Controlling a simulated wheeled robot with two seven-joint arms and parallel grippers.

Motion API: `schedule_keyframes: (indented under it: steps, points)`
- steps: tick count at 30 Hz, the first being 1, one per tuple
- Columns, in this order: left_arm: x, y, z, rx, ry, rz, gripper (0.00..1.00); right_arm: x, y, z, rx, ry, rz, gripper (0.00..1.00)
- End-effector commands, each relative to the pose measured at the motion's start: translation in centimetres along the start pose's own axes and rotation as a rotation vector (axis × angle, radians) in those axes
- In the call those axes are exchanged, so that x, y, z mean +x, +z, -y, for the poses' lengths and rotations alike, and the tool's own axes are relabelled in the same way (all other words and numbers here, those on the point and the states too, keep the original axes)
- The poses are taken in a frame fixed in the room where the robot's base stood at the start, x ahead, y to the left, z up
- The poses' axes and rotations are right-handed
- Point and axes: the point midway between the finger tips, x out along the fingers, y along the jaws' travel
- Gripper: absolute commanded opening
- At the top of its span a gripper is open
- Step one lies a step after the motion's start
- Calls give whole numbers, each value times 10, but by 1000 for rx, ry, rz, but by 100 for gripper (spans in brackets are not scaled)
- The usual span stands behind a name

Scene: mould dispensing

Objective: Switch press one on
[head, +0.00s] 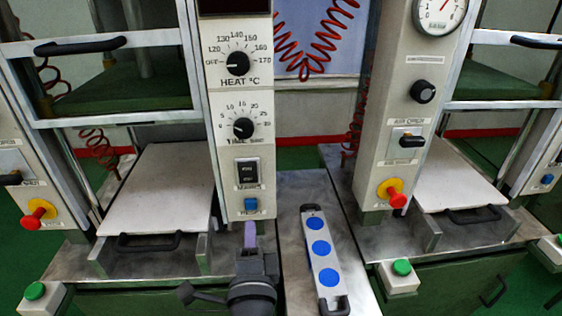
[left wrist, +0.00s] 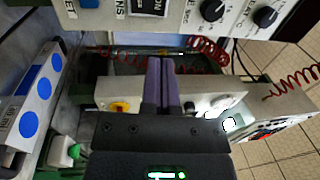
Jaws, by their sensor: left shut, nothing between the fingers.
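The press control panel (head: 236,100) stands in the middle of the head view. It carries a heat dial (head: 238,63), a timer dial (head: 243,128), a black rocker switch (head: 248,171) and a blue button (head: 251,204). The rocker's position is too small to tell. My left gripper (head: 250,232) is shut and empty, its purple fingers just below the blue button in the picture. In the left wrist view the fingers (left wrist: 160,72) point toward the panel, with the black switch (left wrist: 148,7) and blue button (left wrist: 88,4) at the top edge. My right gripper is not in view.
A mould with several blue discs (head: 320,250) lies on the metal bench right of my gripper. Press plates (head: 158,185) lie on either side. A second panel (head: 400,130) with a red knob (head: 396,195) and green buttons (head: 401,267) stand nearby.

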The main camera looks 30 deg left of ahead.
Motion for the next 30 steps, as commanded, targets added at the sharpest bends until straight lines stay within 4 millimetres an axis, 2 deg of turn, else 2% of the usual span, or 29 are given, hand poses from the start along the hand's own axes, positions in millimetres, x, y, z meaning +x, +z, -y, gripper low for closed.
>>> schedule_keyframes:
  steps: [8, 11, 14, 24, 30]
  points:
    - [0, 0, 0, 0, -1, 1, 0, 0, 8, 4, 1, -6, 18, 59]
    - [6, 0, 0, 1, -2, 0, 0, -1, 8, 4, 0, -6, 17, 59]
    - [21, 0, 1, 1, -3, 1, 0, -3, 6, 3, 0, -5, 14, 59]
    - [96, 0, 0, 1, -3, 2, 0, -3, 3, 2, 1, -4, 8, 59]
    - [128, 0, 0, 1, -1, 2, 0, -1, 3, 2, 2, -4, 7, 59]
